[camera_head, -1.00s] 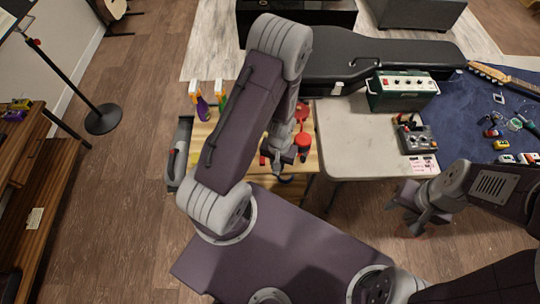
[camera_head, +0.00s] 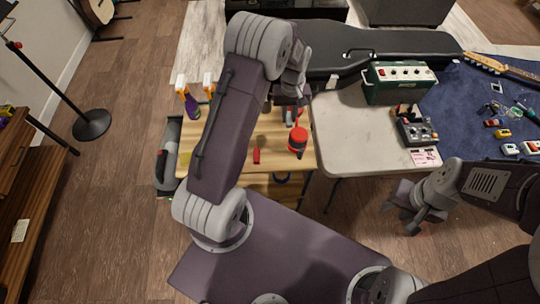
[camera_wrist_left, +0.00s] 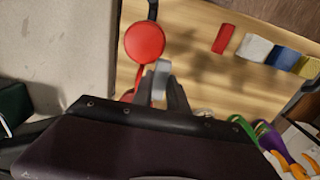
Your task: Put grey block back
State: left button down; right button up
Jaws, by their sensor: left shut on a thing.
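My left gripper (camera_head: 291,112) is over the back right part of the wooden workbench (camera_head: 232,150), mostly behind my own arm in the head view. On the wood a red block (camera_wrist_left: 223,38), a whitish block (camera_wrist_left: 254,47), a blue block (camera_wrist_left: 284,56) and a yellow block (camera_wrist_left: 308,66) lie in a row. The red block also shows in the head view (camera_head: 256,156). My right gripper (camera_head: 408,212) is open and empty above the floor.
A pale table (camera_head: 350,140) adjoins, with a green amplifier (camera_head: 400,82) and a pedal (camera_head: 416,132). A black guitar case (camera_head: 360,48) lies behind. Orange-handled tools (camera_head: 190,98) stand at the back left.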

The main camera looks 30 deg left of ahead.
pick_arm(q)
send_over(270, 156)
notch_tip(270, 156, down, 6)
jog(key=shift+s+f, duration=0.1)
jog(key=shift+f, duration=2.15)
jog(key=c, duration=1.3)
grip_release()
jog(key=shift+r, duration=0.1)
notch_tip(270, 156, up, 12)
jog(key=p, duration=0.1)
jog(key=s+d+r+m+t, duration=0.1)
jog(key=s+d+r+m, duration=0.4)
jog(key=s, duration=0.3)
jog(key=shift+s+r+m, duration=0.15)
jog(key=shift+r+m, duration=0.45)
